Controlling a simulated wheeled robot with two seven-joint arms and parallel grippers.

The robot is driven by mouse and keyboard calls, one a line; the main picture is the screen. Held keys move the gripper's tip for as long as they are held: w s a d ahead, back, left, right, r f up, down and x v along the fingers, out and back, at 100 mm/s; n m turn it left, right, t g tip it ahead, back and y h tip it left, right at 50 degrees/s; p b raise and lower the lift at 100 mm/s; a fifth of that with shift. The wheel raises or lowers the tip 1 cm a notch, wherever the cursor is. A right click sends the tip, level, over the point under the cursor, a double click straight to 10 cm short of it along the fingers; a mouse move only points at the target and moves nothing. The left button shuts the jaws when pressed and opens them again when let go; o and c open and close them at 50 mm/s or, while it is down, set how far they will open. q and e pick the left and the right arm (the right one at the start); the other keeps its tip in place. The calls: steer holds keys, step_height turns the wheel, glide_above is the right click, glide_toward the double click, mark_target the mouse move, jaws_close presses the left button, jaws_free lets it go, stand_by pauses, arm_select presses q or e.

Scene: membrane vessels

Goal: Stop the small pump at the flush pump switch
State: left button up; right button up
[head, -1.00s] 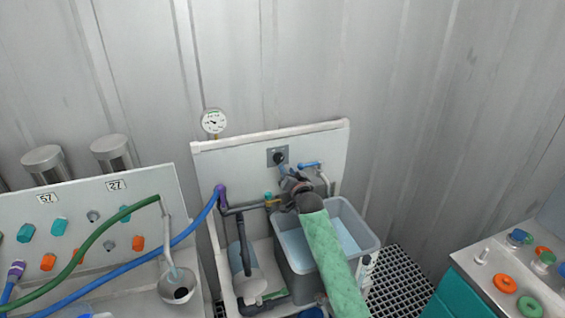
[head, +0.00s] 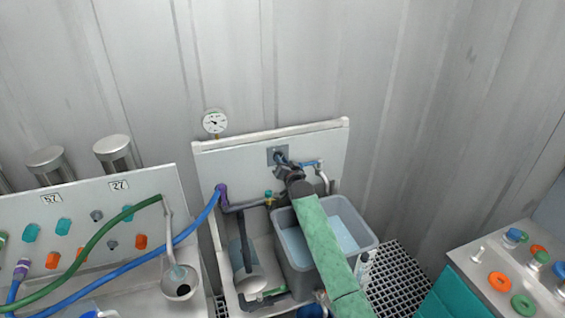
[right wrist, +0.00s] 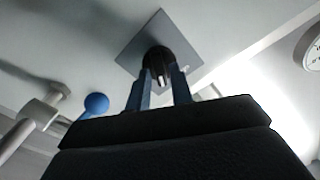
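The flush pump switch is a black knob on a square grey plate (head: 270,155) on the white back panel. In the right wrist view the knob (right wrist: 157,60) is straight ahead, with a pale mark on it. My right gripper (head: 283,160) is at the switch, its arm reaching up over the grey tub. In the right wrist view its two blue fingers (right wrist: 160,82) are apart, one each side of the knob's lower part, with a gap between them. Whether they touch the knob I cannot tell. In the head view the gripper hides most of the knob. My left gripper is out of view.
A blue-handled tap (head: 311,163) is just right of the switch; its blue handle shows in the right wrist view (right wrist: 96,103). A pressure gauge (head: 214,122) stands above the panel's left end. A grey water tub (head: 296,262) is below. Blue and green hoses lie left.

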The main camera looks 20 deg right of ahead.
jaws_close()
steer(key=shift+n, duration=0.3)
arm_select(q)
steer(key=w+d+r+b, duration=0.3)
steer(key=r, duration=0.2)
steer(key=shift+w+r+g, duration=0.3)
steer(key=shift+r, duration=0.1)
arm_select(e)
steer(key=shift+a+n, duration=0.2)
steer(key=shift+n, duration=5.5)
